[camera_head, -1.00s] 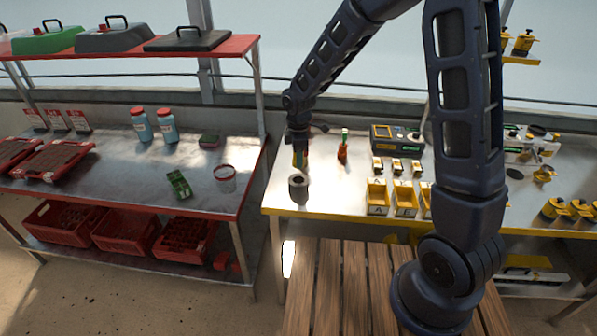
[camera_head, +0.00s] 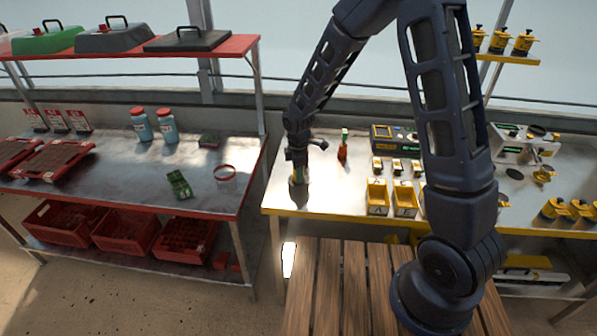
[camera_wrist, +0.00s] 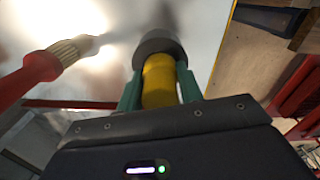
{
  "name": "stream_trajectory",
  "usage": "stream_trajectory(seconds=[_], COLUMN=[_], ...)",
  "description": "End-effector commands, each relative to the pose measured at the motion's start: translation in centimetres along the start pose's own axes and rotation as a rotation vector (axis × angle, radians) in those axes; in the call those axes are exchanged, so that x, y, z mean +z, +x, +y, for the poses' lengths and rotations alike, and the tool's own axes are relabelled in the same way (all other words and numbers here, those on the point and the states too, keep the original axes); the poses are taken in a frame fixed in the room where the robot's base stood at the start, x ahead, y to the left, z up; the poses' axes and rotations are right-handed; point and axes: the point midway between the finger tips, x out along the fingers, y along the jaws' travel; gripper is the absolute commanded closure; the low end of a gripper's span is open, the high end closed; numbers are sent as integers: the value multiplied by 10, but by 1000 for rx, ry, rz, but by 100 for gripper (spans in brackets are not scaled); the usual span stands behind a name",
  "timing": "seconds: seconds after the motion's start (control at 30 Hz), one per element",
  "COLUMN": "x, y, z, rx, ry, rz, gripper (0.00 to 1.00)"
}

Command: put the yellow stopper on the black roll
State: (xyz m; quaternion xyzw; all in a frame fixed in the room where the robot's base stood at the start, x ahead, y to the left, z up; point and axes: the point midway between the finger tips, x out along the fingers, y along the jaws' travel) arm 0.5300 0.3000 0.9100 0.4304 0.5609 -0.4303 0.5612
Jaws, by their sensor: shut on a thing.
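The yellow stopper (camera_wrist: 158,82) is a yellow cylinder between the green fingers of my gripper (camera_wrist: 158,88) in the wrist view. My gripper is shut on it. The black roll (camera_wrist: 158,44) shows as a dark grey round body right at the stopper's far end; whether they touch or are apart I cannot tell. In the head view my gripper (camera_head: 299,178) points down directly over the roll (camera_head: 300,197), near the left end of the right bench. The arm's end hides the roll's top there.
A small red item with a green top (camera_head: 343,148) stands right of the gripper. Yellow bins (camera_head: 377,198) are farther right. A brush with a red handle (camera_wrist: 38,72) is left in the wrist view. A gap separates the red-edged bench (camera_head: 120,190) at left.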

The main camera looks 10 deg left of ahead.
Motion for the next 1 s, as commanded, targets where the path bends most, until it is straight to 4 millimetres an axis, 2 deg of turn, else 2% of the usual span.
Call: stream_trajectory(seconds=[0.03,0.07,0.13,0.17,0.57,0.77,1.0], x=[0,0,0,0,0,1,0], y=[2,1,1,1,-6,-35,-81], z=[0,0,0,0,0,1,1], rx=[-1,0,0,0,1,3,3], ry=[0,0,0,0,0,2,2], rz=[0,0,0,0,1,2,2], gripper=[87,58,44,42,42,42,42])
